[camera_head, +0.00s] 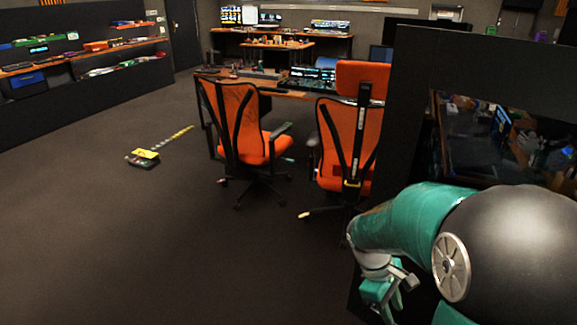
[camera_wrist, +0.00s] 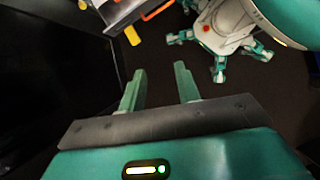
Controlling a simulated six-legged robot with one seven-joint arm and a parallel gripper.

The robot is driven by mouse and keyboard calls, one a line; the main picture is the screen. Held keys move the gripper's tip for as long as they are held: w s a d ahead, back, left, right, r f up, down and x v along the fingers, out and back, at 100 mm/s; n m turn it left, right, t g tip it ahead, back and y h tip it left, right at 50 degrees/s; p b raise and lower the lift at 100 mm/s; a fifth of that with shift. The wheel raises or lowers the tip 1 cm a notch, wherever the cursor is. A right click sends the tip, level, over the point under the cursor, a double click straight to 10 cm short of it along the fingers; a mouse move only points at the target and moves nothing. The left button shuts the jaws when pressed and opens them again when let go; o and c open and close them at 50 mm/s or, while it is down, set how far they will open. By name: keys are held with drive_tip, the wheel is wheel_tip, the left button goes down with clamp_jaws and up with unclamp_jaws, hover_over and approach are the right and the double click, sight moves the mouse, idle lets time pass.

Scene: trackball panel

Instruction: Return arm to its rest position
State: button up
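My arm reaches in from the right edge of the head view, with a green link and a dark round joint, and bends downward. My gripper (camera_head: 388,300) hangs at its end, low in the head view and partly cut off by the bottom edge. In the wrist view my gripper (camera_wrist: 160,82) shows two green fingers, apart, with nothing between them. Dark floor shows beyond the fingertips. My own white and green body and legs show at the top right of the wrist view. No trackball can be made out in either view.
A dark panel (camera_head: 404,95) with a glossy inset (camera_head: 470,150) stands beside my arm at the right. Two orange chairs (camera_head: 238,115) (camera_head: 340,128) stand at a desk (camera_head: 285,94). A yellow-topped object (camera_head: 144,158) lies on the floor. The floor (camera_head: 120,240) at front left is clear.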

drive_tip(key=s+a+r+m+t+y, duration=0.2)
drive_tip(key=s+a+r+m+t, duration=0.2)
drive_tip(key=r, duration=0.5)
drive_tip(key=s+a+r+m+t+y, duration=0.2)
drive_tip(key=s+a+r+m+t, duration=0.1)
drive_tip(key=r, duration=0.6)
drive_tip(key=s+m+t, duration=0.1)
drive_tip(key=s+m, duration=0.1)
drive_tip(key=s, duration=0.1)
drive_tip(key=shift+a+m+t, duration=0.3)
drive_tip(key=shift+a+t, duration=0.05)
drive_tip(key=shift+t, duration=0.05)
drive_tip(key=shift+d, duration=0.1)
